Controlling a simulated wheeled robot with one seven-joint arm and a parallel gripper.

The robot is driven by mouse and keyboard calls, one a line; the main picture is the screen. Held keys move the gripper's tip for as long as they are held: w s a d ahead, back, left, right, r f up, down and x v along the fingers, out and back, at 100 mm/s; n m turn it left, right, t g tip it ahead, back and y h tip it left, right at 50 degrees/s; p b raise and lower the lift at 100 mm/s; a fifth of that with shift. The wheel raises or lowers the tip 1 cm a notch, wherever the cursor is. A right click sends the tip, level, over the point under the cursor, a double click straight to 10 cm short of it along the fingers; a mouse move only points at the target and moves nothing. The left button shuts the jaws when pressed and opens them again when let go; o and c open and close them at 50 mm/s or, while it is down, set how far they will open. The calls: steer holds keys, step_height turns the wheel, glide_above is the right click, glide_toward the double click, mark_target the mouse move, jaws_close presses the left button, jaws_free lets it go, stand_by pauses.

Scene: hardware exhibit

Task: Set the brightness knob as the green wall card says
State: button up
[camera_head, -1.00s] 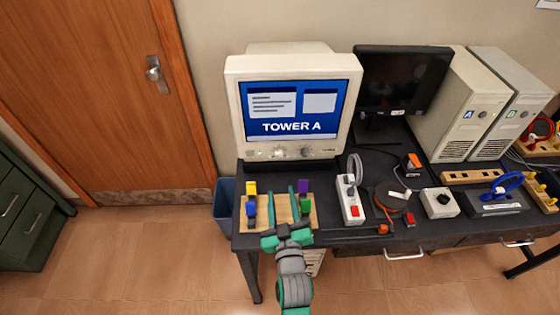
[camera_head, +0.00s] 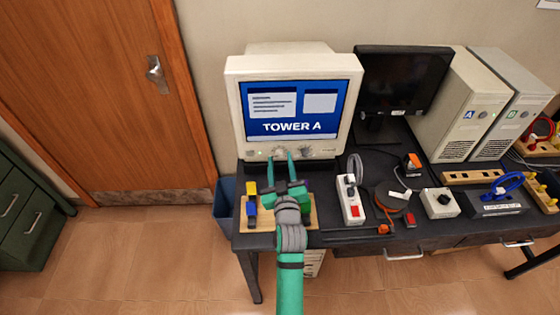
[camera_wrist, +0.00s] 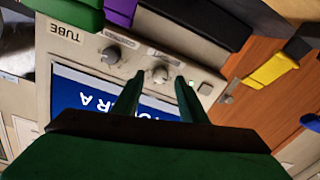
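The beige CRT monitor (camera_head: 240,75) shows a blue screen reading "TOWER A". Two knobs sit on its lower front: a left knob (camera_head: 279,151) and a right knob (camera_head: 306,152). In the wrist view, turned upside down, they show as a light knob (camera_wrist: 160,75) and a darker knob (camera_wrist: 112,54); the labels beside them are too small to read. My gripper (camera_head: 280,157) is open before the left knob. In the wrist view its fingertips (camera_wrist: 160,77) lie either side of that knob; contact cannot be told. No green wall card shows.
A wooden board (camera_head: 241,222) with coloured blocks lies under my gripper. A power strip (camera_head: 350,202), a grey box with a black knob (camera_head: 440,203), a dark flat monitor (camera_head: 402,78) and towers A (camera_head: 452,105) and B (camera_head: 512,100) fill the desk to the right.

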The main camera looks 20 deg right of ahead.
steer(key=shift+w+d, duration=0.1)
steer(key=shift+w, duration=0.35)
jaws_close()
steer(key=shift+m, duration=0.3)
steer(key=m, duration=0.3)
steer(key=shift+m, duration=2)
steer(key=shift+f, duration=0.1)
